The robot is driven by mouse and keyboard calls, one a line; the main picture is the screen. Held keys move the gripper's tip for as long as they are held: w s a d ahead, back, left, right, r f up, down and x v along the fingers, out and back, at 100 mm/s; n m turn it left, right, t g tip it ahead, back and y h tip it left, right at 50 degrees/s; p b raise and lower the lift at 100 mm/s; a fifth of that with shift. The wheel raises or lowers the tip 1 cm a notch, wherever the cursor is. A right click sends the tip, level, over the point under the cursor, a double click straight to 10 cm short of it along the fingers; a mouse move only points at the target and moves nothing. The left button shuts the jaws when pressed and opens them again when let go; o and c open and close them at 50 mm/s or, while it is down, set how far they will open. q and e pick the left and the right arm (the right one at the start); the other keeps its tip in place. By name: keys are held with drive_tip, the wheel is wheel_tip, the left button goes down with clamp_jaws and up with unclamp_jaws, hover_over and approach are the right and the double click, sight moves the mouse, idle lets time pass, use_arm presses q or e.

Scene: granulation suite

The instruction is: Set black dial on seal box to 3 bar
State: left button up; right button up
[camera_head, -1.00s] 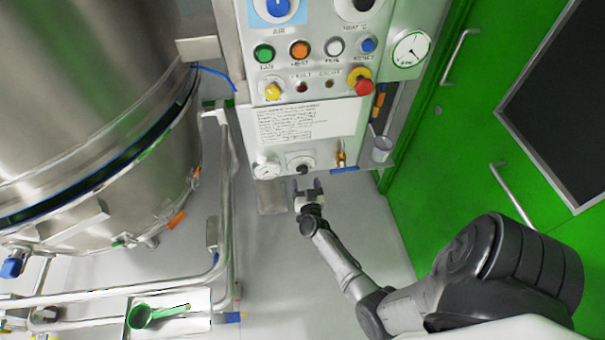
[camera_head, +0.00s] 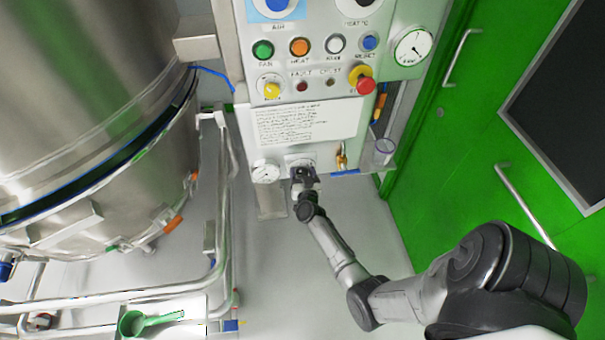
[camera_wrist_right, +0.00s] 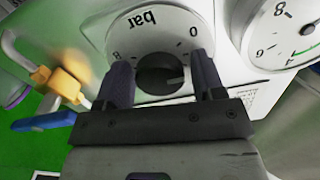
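The seal box (camera_head: 284,158) at the bottom of the panel carries a black dial (camera_wrist_right: 160,76) on a white round scale plate (camera_wrist_right: 150,30) marked "bar", with 0 and 8 readable. In the right wrist view the plate appears upside down, and a light pointer mark on the knob points roughly right. My right gripper (camera_head: 303,174) is at the dial; in the wrist view its two dark fingers (camera_wrist_right: 161,80) stand either side of the knob, open, with a small gap on each side. The gripper hides part of the dial in the head view. My left gripper is not in view.
A white gauge (camera_head: 266,172) sits beside the dial; it also shows in the wrist view (camera_wrist_right: 283,35). A brass fitting (camera_head: 342,158) and a clear cup (camera_head: 381,152) are to the right. A red emergency button (camera_head: 365,85) is above. A steel vessel (camera_head: 80,110) and rails stand left.

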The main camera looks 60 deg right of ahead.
drive_tip(key=c, duration=0.7)
drive_tip(key=shift+m, duration=1.1)
drive_tip(key=m, duration=0.2)
drive_tip(key=shift+m, duration=0.3)
drive_tip(key=m, duration=0.5)
drive_tip(key=shift+m, duration=1.1)
